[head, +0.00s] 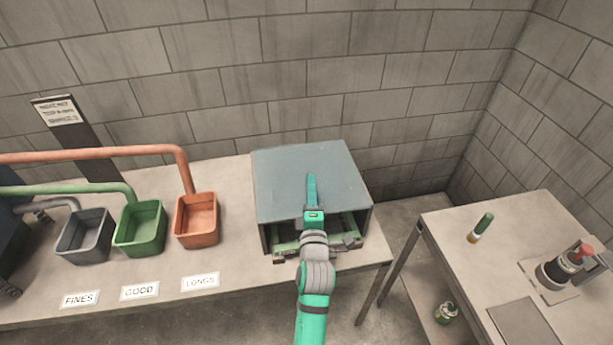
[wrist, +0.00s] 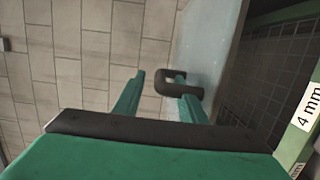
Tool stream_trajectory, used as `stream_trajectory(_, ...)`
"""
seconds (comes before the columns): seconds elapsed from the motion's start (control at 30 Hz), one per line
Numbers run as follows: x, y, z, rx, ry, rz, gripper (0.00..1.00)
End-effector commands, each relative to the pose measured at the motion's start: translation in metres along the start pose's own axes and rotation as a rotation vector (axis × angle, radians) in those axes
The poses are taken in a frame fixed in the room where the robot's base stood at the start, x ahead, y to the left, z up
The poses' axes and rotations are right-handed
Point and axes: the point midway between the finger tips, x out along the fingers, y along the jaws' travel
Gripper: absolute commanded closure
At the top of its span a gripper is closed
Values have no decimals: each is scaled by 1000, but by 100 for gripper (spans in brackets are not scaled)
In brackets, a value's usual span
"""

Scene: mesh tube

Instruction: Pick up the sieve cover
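The sieve cover (head: 292,172) is a blue-grey box-like hood over the sieve machine on the bench. Its pale face (wrist: 207,45) shows in the wrist view, with a dark loop handle (wrist: 165,88) standing out from it. My gripper (head: 311,180) is over the cover's top in the head view and hides the handle there. In the wrist view my gripper (wrist: 158,82) is open, with two green fingers apart. The handle lies at the right finger and reaches into the gap. I cannot tell whether the finger touches it.
Under the cover is a green sieve frame (head: 350,240); a "4 mm" label (wrist: 308,108) shows in the wrist view. Grey (head: 86,236), green (head: 140,229) and orange (head: 197,220) bins stand to the left. A second table (head: 510,225) is on the right. A block wall stands behind.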

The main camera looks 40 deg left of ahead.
Motion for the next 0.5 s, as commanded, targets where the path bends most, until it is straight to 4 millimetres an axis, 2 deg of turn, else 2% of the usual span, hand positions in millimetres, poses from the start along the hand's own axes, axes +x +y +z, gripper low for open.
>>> stream_trajectory(0.1, 19, 1, 0, -1, -1, 1, 63)
stream_trajectory(0.23, 33, 1, 1, 0, -2, 0, 63)
stream_trajectory(0.5, 40, 0, 1, 0, -3, 0, 63)
